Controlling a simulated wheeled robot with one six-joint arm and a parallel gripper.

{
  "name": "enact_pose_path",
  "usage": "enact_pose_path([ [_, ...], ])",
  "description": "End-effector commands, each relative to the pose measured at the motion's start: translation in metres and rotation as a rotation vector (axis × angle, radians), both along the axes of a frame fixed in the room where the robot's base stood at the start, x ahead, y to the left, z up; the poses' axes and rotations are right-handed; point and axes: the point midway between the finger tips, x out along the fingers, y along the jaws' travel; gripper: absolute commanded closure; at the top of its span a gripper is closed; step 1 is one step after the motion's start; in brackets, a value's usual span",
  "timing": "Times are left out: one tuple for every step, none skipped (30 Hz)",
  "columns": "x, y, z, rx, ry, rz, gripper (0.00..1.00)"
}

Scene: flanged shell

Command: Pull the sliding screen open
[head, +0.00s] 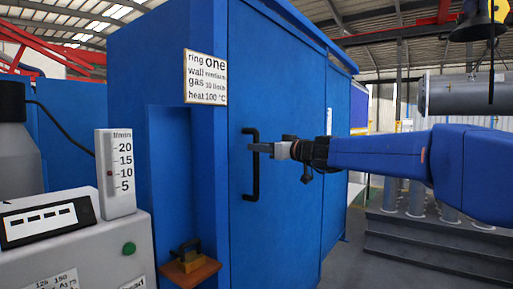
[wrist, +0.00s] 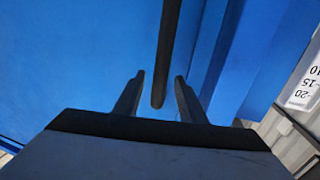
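The sliding screen (head: 285,85) is a large blue panel on a blue booth, with a black vertical bar handle (head: 254,180) near its left edge. My gripper (head: 262,148) reaches in from the right and is at the upper part of the handle. In the wrist view the black handle (wrist: 168,55) hangs down from the top, its end between the two dark fingertips of my gripper (wrist: 159,80). The fingers are apart, with blue showing on both sides of the bar. Contact with the bar is not visible.
A white sign (head: 206,78) is fixed left of the screen. A small wooden ledge (head: 188,270) juts out below it. A grey console (head: 85,250) with a flow gauge (head: 115,172) stands at the left front. Grey steps and cylinders (head: 430,235) are at the right.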

Motion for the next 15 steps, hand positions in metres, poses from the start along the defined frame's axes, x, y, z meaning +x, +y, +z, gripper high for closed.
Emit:
enact_pose_path([
  [0.006,0.005,0.0,0.0,0.0,0.0,0.63],
  [0.008,0.007,0.0,0.0,0.0,0.0,0.63],
  [0.011,0.01,0.0,0.0,0.0,0.0,0.63],
  [0.012,0.011,0.0,0.0,0.0,0.0,0.63],
  [0.014,0.013,0.0,0.0,0.0,0.0,0.63],
  [0.016,0.014,0.0,0.0,0.0,0.0,0.63],
  [0.017,0.015,0.0,0.0,0.0,0.0,0.63],
  [0.017,0.016,0.0,0.0,0.0,0.0,0.63],
  [0.018,0.017,0.0,0.0,0.0,0.0,0.63],
  [0.019,0.017,0.0,0.0,0.0,0.0,0.63],
  [0.019,0.017,0.0,0.0,0.0,0.0,0.63],
  [0.019,0.017,0.0,0.0,0.0,0.0,0.63],
  [0.019,0.017,0.0,0.0,0.0,0.0,0.63],
  [0.019,0.017,0.0,0.0,0.0,0.0,0.63],
  [0.019,0.017,0.0,0.0,0.0,0.0,0.63],
])
